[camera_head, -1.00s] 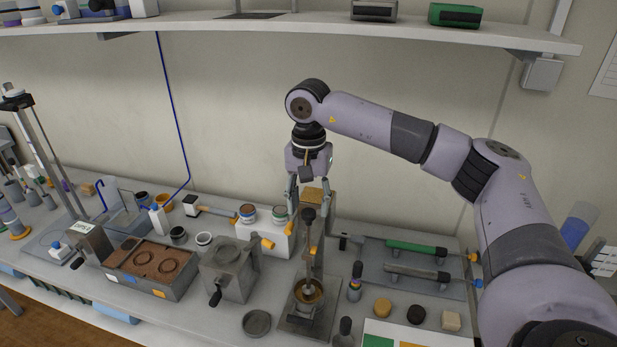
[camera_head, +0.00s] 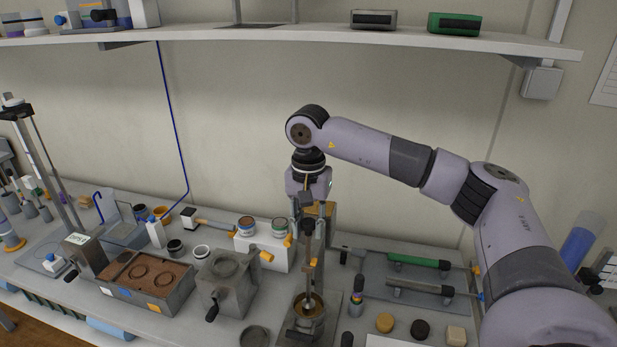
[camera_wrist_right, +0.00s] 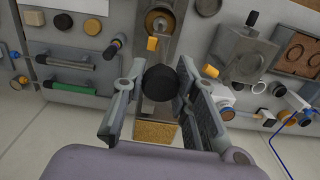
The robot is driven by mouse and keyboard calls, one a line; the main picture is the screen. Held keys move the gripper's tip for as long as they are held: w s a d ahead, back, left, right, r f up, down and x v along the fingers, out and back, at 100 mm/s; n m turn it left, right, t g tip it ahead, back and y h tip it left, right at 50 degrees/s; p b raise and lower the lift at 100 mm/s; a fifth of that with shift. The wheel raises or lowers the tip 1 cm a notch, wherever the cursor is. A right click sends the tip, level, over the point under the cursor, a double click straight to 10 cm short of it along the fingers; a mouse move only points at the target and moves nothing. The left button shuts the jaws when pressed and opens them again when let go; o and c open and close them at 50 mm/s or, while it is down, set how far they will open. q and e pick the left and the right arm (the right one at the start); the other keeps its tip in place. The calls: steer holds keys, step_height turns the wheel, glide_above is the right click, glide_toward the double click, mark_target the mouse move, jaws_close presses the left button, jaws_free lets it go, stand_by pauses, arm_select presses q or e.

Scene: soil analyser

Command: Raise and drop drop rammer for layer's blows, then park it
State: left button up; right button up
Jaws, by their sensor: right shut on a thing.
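The drop rammer (camera_head: 309,262) stands upright, with its lower end in a round brass-coloured mould (camera_head: 308,306) on a grey base plate. My right gripper (camera_head: 308,226) is above the mould, shut on the rammer's top. In the right wrist view the rammer's round black knob (camera_wrist_right: 160,83) sits between the two fingers of my right gripper (camera_wrist_right: 158,85). The fingers hide part of the upper rammer in the head view. My left gripper is in neither view.
A grey box-like device with a crank (camera_head: 226,284) and a soil tray (camera_head: 142,278) stand left. A rack with green-handled and grey tools (camera_head: 372,278) lies right. Small pucks (camera_head: 420,329) sit at front right. A shelf (camera_head: 300,37) spans overhead.

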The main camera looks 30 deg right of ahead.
steer(key=c, duration=0.4)
steer(key=shift+r+p, duration=3.05)
steer(key=shift+r, duration=1.55)
steer(key=shift+f, duration=0.1)
steer(key=o, duration=1.1)
steer(key=shift+o, duration=0.2)
step_height(320, 180, up, 3)
steer(key=shift+p, duration=0.9)
